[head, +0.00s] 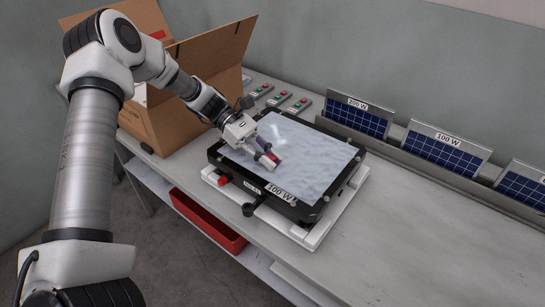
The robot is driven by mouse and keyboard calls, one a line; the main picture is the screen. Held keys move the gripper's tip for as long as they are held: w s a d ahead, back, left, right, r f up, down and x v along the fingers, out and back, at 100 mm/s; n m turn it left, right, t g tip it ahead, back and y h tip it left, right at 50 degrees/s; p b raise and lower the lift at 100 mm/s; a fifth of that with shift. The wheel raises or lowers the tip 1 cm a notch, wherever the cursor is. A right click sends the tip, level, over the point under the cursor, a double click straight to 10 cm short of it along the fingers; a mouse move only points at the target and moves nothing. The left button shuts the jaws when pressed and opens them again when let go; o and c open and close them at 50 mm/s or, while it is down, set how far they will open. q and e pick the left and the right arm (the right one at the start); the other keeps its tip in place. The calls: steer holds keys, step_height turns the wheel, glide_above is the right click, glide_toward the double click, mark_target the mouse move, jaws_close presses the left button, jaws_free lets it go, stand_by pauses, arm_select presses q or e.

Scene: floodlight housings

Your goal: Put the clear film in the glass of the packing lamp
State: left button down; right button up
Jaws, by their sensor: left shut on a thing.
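The packing lamp (308,205) is a black floodlight housing with a "100 W" label, lying face up on a white stand. A pale, cloudy, wrinkled sheet that looks like the clear film (318,150) covers its glass face. My left gripper (270,160) reaches down onto the left part of this face, its fingers closed at the sheet. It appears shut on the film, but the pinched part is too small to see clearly. The glass under the sheet cannot be made out separately. My right gripper is out of view.
An open cardboard box (190,115) stands behind my left arm. Several small controllers with coloured buttons (281,98) lie at the back. Solar panels (435,155) stand in a rack (400,158) along the wall. A red bin (208,222) sits below the table (420,245), whose right front is clear.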

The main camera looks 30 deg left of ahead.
mark_target(262, 151)
arm_select(q)
steer(key=w+a, duration=0.1)
steer(key=w, duration=0.2)
steer(key=shift+a+f, duration=0.2)
steer(key=shift+a, duration=0.2)
steer(key=shift+f, duration=0.25)
step_height(262, 151, down, 2)
steer(key=shift+f, duration=0.2)
steer(key=shift+w+a+f, duration=0.1)
steer(key=shift+w+f, duration=0.05)
steer(key=shift+f, duration=0.25)
steer(key=c, duration=1.2)
jaws_free()
